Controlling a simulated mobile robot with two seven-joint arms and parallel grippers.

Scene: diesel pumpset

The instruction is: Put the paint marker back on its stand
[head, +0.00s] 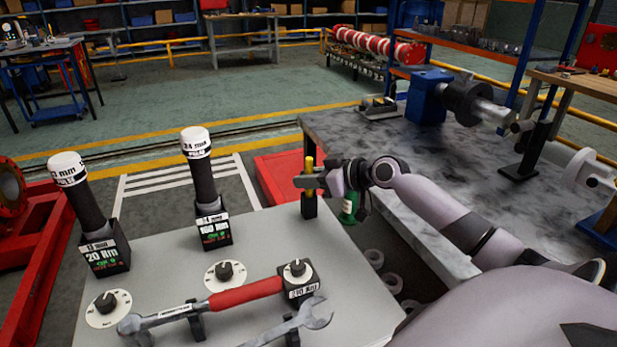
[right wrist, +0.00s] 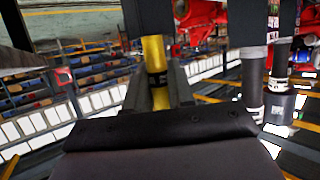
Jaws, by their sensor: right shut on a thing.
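The paint marker (head: 309,164) is yellow and upright, near the far right corner of the grey table top. My right gripper (head: 310,181) is shut around it, coming from the right. In the right wrist view the yellow marker (right wrist: 154,50), with a dark band, stands between my right gripper's fingers (right wrist: 159,88). A small black block, which looks like the stand (head: 309,206), is directly below the gripper in the head view. The fingers hide the marker's lower part, so I cannot tell whether it sits in the block. My left gripper is not in view.
On the grey table top (head: 180,262) are two black-and-white cylinders on labelled blocks (head: 215,231), a red-handled torque wrench (head: 245,294), a spanner (head: 290,325) and dials. A mottled workbench (head: 350,128) with machine parts stands behind my right arm.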

